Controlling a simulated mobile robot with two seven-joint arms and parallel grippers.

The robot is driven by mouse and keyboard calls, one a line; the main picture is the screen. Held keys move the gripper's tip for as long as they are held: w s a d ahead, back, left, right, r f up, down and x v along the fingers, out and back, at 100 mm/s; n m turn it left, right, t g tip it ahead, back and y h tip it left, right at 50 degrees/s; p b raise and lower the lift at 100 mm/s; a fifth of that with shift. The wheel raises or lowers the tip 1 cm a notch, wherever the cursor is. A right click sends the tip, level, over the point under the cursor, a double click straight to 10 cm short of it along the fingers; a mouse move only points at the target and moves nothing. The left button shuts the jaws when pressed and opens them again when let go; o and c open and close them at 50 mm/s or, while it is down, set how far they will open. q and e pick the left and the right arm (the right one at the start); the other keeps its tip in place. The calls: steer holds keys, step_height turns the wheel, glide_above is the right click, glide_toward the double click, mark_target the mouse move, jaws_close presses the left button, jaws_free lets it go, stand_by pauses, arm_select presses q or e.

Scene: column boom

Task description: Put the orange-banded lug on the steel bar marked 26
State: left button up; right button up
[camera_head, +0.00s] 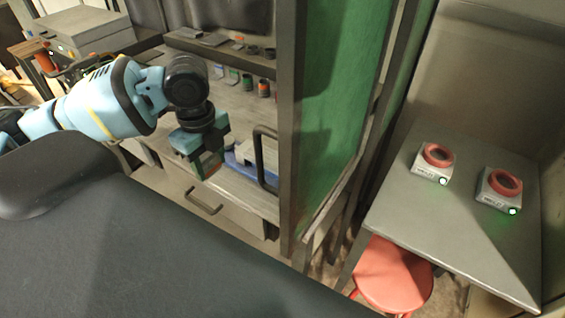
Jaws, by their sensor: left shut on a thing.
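My left gripper (208,165) hangs from the blue arm, low over the grey worktop in front of the cabinet. It is shut on a small dark thing with a reddish patch; the jaws hide most of it, and I cannot tell its band colour for certain. Several small dark cylinders with coloured bands stand in a row behind the gripper, one with an orange-red band (264,88). No number 26 is readable, and I cannot pick out the steel bar. My right gripper is not in view.
A tall green panel (340,110) in a dark frame stands right of the gripper, with a black handle (266,155) beside it. A grey table (440,235) at right holds two red-ringed boxes (433,160). A red stool (392,275) stands by it. A drawer (180,190) lies below the worktop.

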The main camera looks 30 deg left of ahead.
arm_select(q)
steer(key=shift+d, duration=0.15)
glide_above(273, 158)
steer(key=shift+f, duration=0.7)
steer(key=shift+f, duration=0.1)
steer(key=shift+f, duration=1.65)
steer(key=shift+f, duration=0.15)
steer(key=o, duration=1.3)
steer(key=shift+c, duration=0.2)
